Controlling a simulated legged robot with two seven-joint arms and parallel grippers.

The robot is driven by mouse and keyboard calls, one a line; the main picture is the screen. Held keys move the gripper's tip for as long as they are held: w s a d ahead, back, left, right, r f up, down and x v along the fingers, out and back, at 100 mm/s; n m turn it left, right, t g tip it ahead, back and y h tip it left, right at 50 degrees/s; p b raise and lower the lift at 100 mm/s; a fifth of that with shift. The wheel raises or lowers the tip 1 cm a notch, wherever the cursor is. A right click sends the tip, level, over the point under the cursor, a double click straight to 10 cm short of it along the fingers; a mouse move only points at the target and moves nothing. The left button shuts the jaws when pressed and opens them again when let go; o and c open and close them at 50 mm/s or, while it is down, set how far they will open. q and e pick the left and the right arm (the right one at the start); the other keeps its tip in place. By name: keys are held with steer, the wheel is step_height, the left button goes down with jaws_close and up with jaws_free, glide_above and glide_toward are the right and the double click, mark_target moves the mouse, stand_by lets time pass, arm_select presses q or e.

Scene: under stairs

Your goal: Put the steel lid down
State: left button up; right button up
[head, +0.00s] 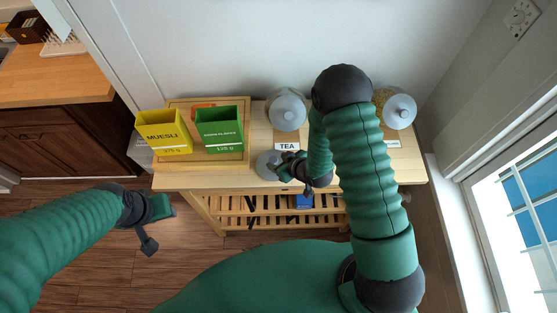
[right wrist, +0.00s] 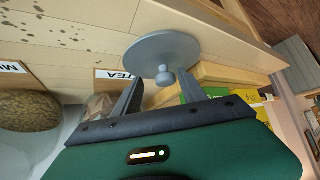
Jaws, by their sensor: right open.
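A TEA card (head: 287,146) and a glass jar (head: 287,108) stand behind the lid. Another lidded jar (head: 399,110) is at the right. A yellow MUESLI box (head: 163,132) and a green box (head: 220,130) stand in a wooden tray (head: 205,163) at the left.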

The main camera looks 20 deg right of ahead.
steer(key=shift+s+r, duration=0.2)
steer(key=shift+r, duration=0.1)
steer(key=s+d+r+m+g+h+p, duration=0.1)
steer(key=s+d+r+p, duration=0.15)
steer(key=r, duration=0.55)
steer(key=s+d+r+m+g+h+p, duration=0.1)
steer(key=s+d+r+h, duration=0.1)
steer(key=s+d+r, duration=0.35)
steer(key=s+a+r+m+g, duration=0.2)
steer(key=s+a+r+g, duration=0.15)
steer(key=s+r, duration=0.45)
arm_select(q)
steer(key=s+b+x, duration=0.2)
steer(key=b+x, duration=0.8)
steer(key=b, duration=0.4)
steer(key=shift+a+f, duration=0.3)
steer(key=shift+f, duration=0.15)
arm_select(e)
steer(key=s+x, duration=0.1)
steer(key=x, duration=1.2)
steer(key=shift+a+f, duration=0.2)
steer(key=shift+f, duration=0.2)
